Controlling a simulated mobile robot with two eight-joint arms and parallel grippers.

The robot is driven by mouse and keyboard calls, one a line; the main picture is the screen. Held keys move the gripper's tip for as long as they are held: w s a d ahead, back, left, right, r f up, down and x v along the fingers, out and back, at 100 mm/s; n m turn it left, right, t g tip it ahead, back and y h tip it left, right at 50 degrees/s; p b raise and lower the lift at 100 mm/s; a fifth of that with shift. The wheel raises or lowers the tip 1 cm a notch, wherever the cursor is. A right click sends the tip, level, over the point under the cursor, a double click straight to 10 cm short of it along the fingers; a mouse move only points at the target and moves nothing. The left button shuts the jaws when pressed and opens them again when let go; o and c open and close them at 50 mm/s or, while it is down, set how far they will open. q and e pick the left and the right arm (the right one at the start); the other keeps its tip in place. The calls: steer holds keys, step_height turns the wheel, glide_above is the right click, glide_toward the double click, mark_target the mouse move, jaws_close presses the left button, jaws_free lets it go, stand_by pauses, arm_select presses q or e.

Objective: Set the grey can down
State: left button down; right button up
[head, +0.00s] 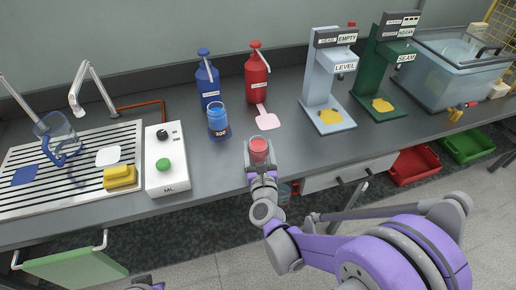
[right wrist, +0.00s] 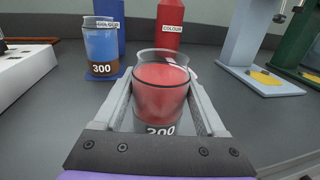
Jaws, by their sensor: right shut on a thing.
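The grey can (head: 258,150) is a clear vessel with red contents and a grey lower band marked with a number. In the right wrist view the can (right wrist: 161,90) stands upright between my fingers. My right gripper (head: 259,162) is shut on it, one finger on each side, near the counter's front edge. The can's underside is hidden, so I cannot tell whether it touches the counter.
The grey counter (head: 215,172) has free room around the can. A blue-filled can (head: 218,122) marked 300 stands behind left, before blue (head: 208,82) and red (head: 257,78) bottles. A pink patch (head: 267,119) lies behind. The mixer box (head: 165,165) is left; the LEVEL stand (head: 325,90) is right.

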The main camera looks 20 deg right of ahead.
steer(key=shift+f, duration=0.15)
steer(key=o, duration=1.6)
steer(key=shift+c, duration=0.2)
